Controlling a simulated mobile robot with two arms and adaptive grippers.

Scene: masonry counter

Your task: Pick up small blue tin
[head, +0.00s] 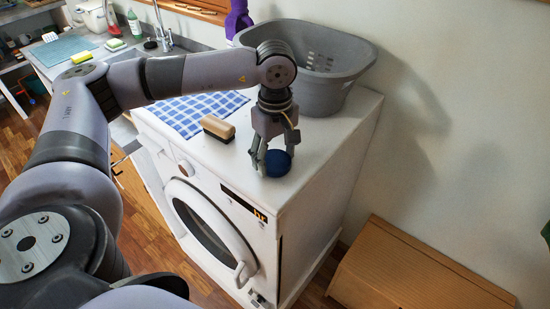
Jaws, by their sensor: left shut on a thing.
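The small blue tin (278,163) is round and dark blue, at the front right part of the white washing machine's top (325,150). My left gripper (273,160) points down over it, with its fingers around the tin, shut on it. The fingers hide part of the tin. I cannot tell whether the tin still touches the top. My right gripper is not in view.
A wooden brush (217,128) lies left of the gripper, near a blue checked cloth (195,112). A grey basket (335,95) and a purple bottle (238,20) stand behind. A wooden box (420,270) is on the floor at right.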

